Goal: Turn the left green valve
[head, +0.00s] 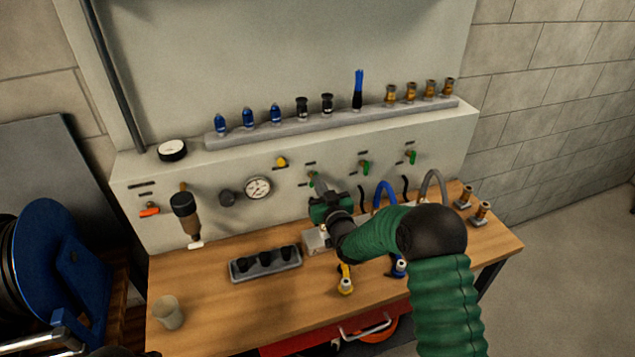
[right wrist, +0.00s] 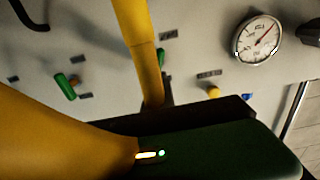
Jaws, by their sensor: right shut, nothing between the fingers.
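Three green valves sit on the pale panel. The left green valve (head: 313,178) is just beyond my right gripper (head: 321,188), partly covered by it. The gripper looks shut and empty; I cannot tell if it touches the handle. The middle green valve (head: 364,166) also shows there (right wrist: 65,86). The right green valve (head: 411,157) is farther right.
A gauge (head: 258,188) and a yellow valve (head: 282,162) are left of the gripper. A grey block (head: 265,266) with black fittings lies below. The bench's front left is mostly clear around a cup (head: 168,312).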

